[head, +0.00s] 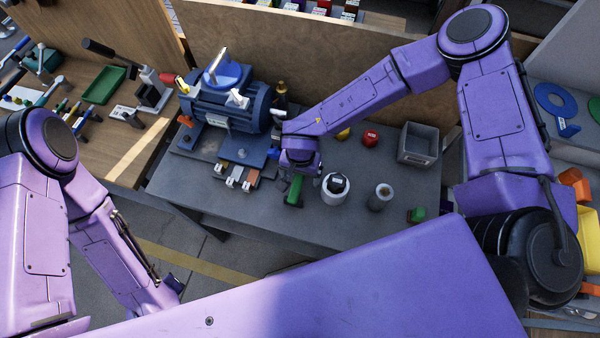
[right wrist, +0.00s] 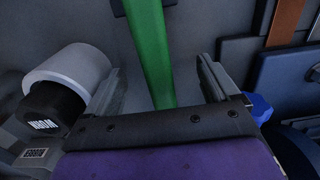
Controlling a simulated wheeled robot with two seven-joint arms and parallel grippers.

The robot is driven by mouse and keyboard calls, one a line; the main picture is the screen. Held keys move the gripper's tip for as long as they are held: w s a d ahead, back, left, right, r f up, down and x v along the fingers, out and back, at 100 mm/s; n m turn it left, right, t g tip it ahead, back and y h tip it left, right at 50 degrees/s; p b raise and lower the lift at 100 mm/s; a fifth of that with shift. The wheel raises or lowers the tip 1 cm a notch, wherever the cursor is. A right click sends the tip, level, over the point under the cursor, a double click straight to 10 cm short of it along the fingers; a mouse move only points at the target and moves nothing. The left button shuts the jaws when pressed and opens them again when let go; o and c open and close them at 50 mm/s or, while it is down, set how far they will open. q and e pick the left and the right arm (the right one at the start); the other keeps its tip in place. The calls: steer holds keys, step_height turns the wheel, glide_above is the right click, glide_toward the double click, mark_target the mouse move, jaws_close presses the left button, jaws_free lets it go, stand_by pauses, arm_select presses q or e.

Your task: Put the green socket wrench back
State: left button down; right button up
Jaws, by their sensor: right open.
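The green socket wrench (head: 294,189) shows in the head view as a short green piece on the grey workbench, just below my right gripper (head: 300,172). In the right wrist view its long green bar (right wrist: 150,45) runs between the two fingers of the right gripper (right wrist: 160,85). The fingers stand apart, with a gap visible on each side of the bar. The bar's lower end is hidden behind the gripper body. My left arm hangs at the lower left of the head view, and its fingers cannot be made out.
A blue motor (head: 225,105) and small blocks (head: 235,178) are to the left. A grey cylinder (head: 380,197), grey bin (head: 418,144) and red block (head: 370,138) stand further right on the workbench (head: 300,235).

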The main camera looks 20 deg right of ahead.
stand_by(0.3)
steer(key=shift+r+p, duration=1.7)
steer(key=shift+r, duration=1.3)
step_height(320, 180, up, 11)
steer(key=b, duration=0.1)
steer(key=shift+f+b, duration=0.2)
steer(key=shift+b, duration=0.2)
